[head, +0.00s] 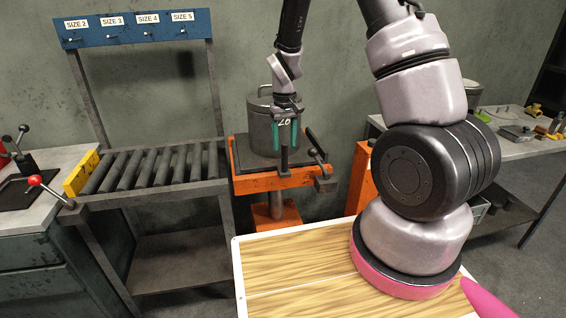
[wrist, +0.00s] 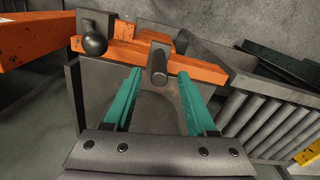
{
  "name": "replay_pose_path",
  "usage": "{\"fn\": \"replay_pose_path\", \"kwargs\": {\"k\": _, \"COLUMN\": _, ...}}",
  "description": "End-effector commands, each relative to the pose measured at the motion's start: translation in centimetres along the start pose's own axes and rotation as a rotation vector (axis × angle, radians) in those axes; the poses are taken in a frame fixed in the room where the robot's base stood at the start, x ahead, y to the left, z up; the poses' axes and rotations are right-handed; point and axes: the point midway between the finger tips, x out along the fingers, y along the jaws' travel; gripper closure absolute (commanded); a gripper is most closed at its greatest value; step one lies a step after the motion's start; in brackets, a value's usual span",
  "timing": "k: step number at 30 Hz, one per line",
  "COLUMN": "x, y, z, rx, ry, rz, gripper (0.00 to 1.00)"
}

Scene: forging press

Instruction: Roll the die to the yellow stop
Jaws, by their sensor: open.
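The die (head: 262,137) is a grey upright cylinder with a bail handle on top and a white marking on its side. It stands on the orange-framed lift table (head: 268,184) in the head view. The yellow stop (head: 80,174) is a block at the far left end of the roller rack; its edge also shows in the wrist view (wrist: 309,152). My gripper (head: 286,146) is open, its green fingers pointing down in front of the die's right side. I cannot tell whether they touch it. The wrist view shows my gripper (wrist: 158,92) empty; the die is not clearly distinguishable there.
The roller rack (head: 150,168) runs left from the lift table; its rollers (wrist: 265,120) show in the wrist view. A dark post (wrist: 158,68) and a black ball knob (wrist: 93,43) stand at the orange frame. A blue size board (head: 132,27) hangs above the rack.

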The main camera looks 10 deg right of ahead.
Motion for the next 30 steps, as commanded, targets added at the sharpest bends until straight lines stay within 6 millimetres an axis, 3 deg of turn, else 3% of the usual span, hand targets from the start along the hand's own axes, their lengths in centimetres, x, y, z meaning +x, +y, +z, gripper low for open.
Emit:
{"fn": "replay_pose_path", "kwargs": {"k": 6, "x": 4.5, "y": 0.0, "z": 0.1, "rx": 0.001, "ry": -0.005, "rz": 0.000, "gripper": 0.43}}
{"fn": "replay_pose_path", "kwargs": {"k": 12, "x": 7.1, "y": 0.0, "z": 0.1, "rx": 0.001, "ry": -0.003, "rz": 0.000, "gripper": 0.43}}
{"fn": "replay_pose_path", "kwargs": {"k": 24, "x": 8.0, "y": 0.0, "z": 0.0, "rx": 0.001, "ry": 0.000, "rz": -0.001, "gripper": 0.43}}
{"fn": "replay_pose_path", "kwargs": {"k": 25, "x": 7.9, "y": 0.0, "z": 0.0, "rx": 0.001, "ry": 0.000, "rz": -0.001, "gripper": 0.47}}
{"fn": "replay_pose_path", "kwargs": {"k": 29, "x": 7.9, "y": 0.0, "z": 0.0, "rx": 0.001, "ry": 0.000, "rz": 0.000, "gripper": 0.96}}
{"fn": "replay_pose_path", "kwargs": {"k": 30, "x": 7.9, "y": 0.0, "z": 0.0, "rx": 0.001, "ry": 0.000, "rz": 0.000, "gripper": 1.00}}
